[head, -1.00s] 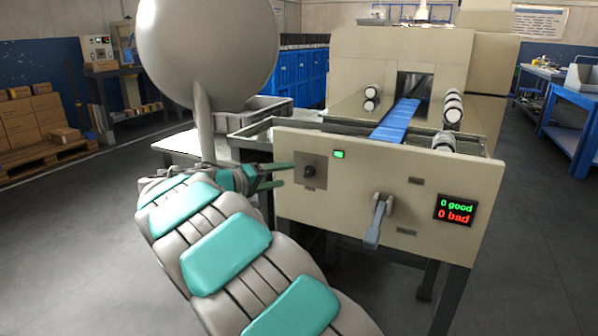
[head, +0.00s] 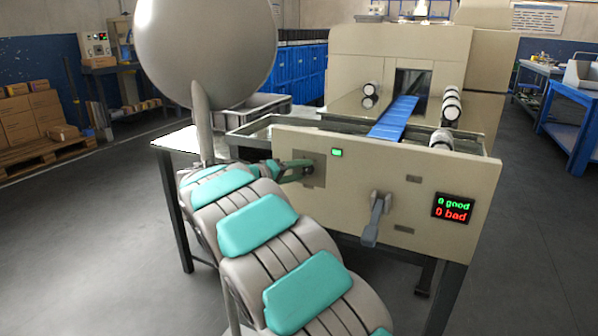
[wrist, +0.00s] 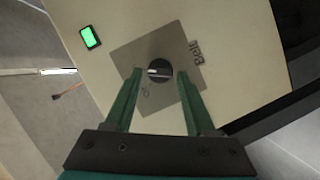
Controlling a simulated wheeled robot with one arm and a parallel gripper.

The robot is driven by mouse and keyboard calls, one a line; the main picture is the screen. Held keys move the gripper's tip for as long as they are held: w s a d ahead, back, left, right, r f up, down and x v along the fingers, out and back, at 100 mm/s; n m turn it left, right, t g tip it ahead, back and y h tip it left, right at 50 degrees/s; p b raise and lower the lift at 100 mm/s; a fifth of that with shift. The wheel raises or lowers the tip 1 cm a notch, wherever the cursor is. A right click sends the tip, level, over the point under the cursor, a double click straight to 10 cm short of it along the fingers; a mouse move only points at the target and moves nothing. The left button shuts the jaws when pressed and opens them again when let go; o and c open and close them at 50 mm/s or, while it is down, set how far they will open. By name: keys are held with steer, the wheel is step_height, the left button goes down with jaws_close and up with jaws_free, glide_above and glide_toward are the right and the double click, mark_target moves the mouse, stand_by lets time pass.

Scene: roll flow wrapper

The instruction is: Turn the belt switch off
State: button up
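The belt switch is a round black knob (wrist: 160,71) with a pale pointer mark, on a grey square plate (wrist: 183,48) lettered "Belt". My gripper (wrist: 160,75) is open in the wrist view, with one green finger on each side of the knob and a gap to it on both sides. In the head view my gripper (head: 298,168) reaches the plate on the machine's beige front panel (head: 330,200) and hides the knob. A lit green lamp (head: 336,152) is beside the plate; it also shows in the wrist view (wrist: 90,37).
A grey lever (head: 376,218) sticks out of the panel right of the switch. A display (head: 453,208) reads 0 good, 0 bad. A blue belt (head: 394,119) runs behind the panel. A metal-topped table (head: 175,143) stands left of the machine.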

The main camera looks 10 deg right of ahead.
jaws_close()
stand_by(0.5)
steer(key=n+h, duration=0.1)
steer(key=n, duration=0.2)
steer(key=f+n+t+h+p, duration=0.1)
steer(key=n, duration=0.3)
steer(key=n+t+h, duration=0.1)
steer(key=n, duration=0.2)
steer(key=shift+f+n+h, duration=0.3)
steer(key=shift+n, duration=0.5)
steer(key=shift+o, duration=1.4)
jaws_free()
steer(key=shift+t, duration=0.4)
